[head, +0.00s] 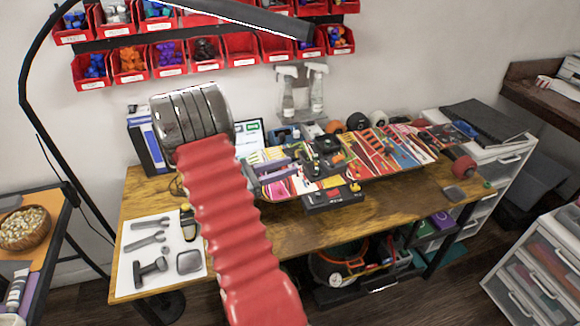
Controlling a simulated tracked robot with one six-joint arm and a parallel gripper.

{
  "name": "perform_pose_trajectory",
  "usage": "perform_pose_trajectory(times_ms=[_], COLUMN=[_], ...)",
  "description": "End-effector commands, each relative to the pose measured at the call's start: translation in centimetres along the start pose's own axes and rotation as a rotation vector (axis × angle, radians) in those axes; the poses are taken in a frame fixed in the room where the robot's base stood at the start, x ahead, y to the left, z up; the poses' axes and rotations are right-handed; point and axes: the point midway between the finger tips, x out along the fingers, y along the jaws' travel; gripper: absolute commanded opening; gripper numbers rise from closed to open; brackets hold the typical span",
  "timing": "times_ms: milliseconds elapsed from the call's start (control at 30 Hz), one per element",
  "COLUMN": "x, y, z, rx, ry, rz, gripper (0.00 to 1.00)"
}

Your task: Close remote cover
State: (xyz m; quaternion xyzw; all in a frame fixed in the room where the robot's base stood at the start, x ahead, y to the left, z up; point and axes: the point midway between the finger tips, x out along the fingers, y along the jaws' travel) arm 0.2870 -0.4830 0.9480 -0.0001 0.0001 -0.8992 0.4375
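I cannot make out a remote or its cover for certain. A dark boxy device (333,197) with small orange and light marks lies at the front edge of the workbench, below the skateboard deck. My red arm rises from the bottom of the head view to a shiny metal joint at upper left. I cannot make out my gripper. Greyish-purple bars (270,166) show just right of my arm; I cannot tell what they belong to.
The colourful skateboard deck (385,151) lies along the wooden workbench (390,207). A white mat (135,278) with tools lies at left. Spray bottles (316,92) and red bins (205,56) are behind. Drawers (535,268) stand right. The bench's front right is mostly clear.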

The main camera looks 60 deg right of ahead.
Motion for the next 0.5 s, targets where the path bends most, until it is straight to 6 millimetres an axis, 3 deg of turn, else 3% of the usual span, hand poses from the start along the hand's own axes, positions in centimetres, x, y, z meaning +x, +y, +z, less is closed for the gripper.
perform_pose_trajectory(times_ms=[200, 500], x=[1.9, 2.1], y=[0.0, 0.0], z=[0.0, 0.0], rx=[0.0, 0.0], ry=[0.0, 0.0], rz=[-0.001, 0.0], gripper=[0.3, 0.3])
